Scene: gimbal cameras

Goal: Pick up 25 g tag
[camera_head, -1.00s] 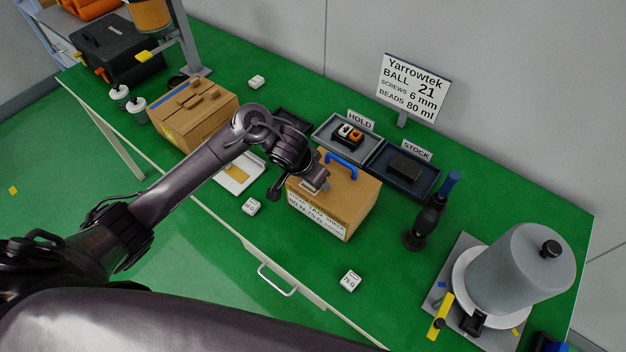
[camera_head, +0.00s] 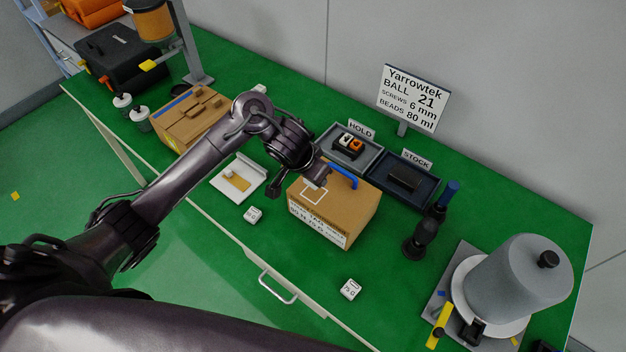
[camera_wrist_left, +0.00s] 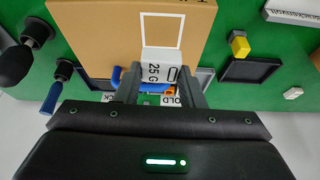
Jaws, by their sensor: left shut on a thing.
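My left gripper (camera_head: 318,176) is above the top of a cardboard box (camera_head: 345,215), near its left rear part. In the left wrist view, its two fingers (camera_wrist_left: 162,88) are shut on the white 25 g tag (camera_wrist_left: 160,66), whose "25 G" print faces the camera. The tag appears clear of the box top, where an empty white square outline (camera_head: 315,197) shows; the outline is also in the left wrist view (camera_wrist_left: 163,30). In the head view I cannot clearly make out the tag. My right gripper is out of view.
White tags stand on the green bench, one left of the box (camera_head: 252,214) and one in front (camera_head: 350,289). The HOLD tray (camera_head: 372,163) and STOCK tray (camera_head: 425,200) are behind the box. A dark bottle-like tool (camera_head: 418,238) stands to its right.

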